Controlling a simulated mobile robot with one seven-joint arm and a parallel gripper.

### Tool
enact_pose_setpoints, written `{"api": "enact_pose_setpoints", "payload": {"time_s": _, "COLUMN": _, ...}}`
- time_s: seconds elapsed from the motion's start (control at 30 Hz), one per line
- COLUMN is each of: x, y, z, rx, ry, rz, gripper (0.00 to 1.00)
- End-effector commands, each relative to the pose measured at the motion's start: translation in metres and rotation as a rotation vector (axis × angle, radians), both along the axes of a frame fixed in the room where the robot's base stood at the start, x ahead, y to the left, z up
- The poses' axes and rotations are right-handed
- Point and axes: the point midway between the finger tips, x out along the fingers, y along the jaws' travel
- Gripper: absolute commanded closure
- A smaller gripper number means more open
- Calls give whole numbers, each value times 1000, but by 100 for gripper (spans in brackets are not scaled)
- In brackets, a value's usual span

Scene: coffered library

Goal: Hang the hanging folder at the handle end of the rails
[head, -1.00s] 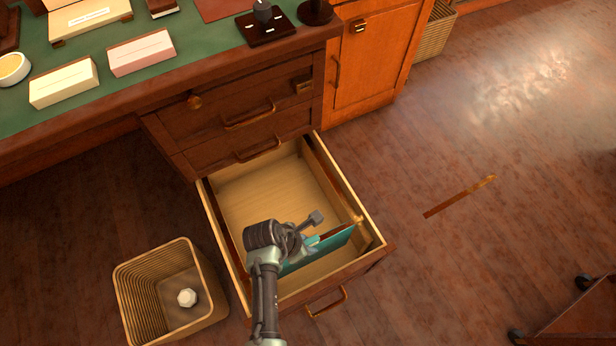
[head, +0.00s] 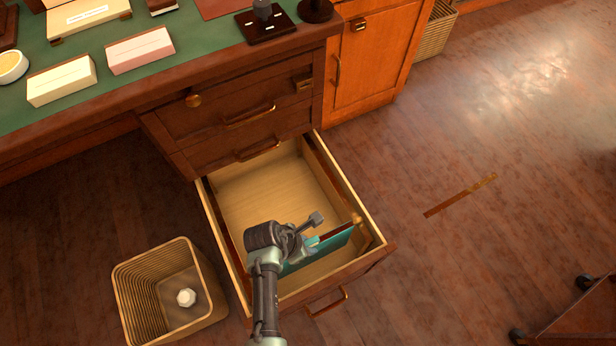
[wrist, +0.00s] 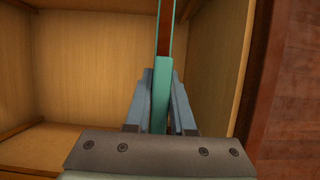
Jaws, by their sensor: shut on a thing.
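The hanging folder (head: 326,246) is teal with a brown inside, and it is inside the open bottom drawer (head: 262,196), near the handle end. My gripper (head: 309,240) is shut on the folder's upper edge. In the wrist view, the folder (wrist: 162,85) stands upright between my gripper's fingers (wrist: 161,108). A brass-coloured hook end shows at the folder's right, by the drawer's right side. The folder's left end is hidden behind my arm, so I cannot tell whether both ends rest on the rails. The drawer's brass handle (head: 327,303) is at its front.
A wicker basket (head: 135,290) with a crumpled white ball (head: 186,297) stands left of the drawer. The desk (head: 215,50) rises behind it. The back of the drawer is empty. A brass-coloured strip (head: 460,196) shows on the open floor to the right.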

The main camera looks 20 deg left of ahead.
Motion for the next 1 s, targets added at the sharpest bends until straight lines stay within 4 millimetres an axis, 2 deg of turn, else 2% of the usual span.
{"api": "enact_pose_setpoints", "payload": {"time_s": 1.0, "x": 0, "y": 0, "z": -13, "rx": -1, "ry": -1, "rz": 0, "gripper": 100}}
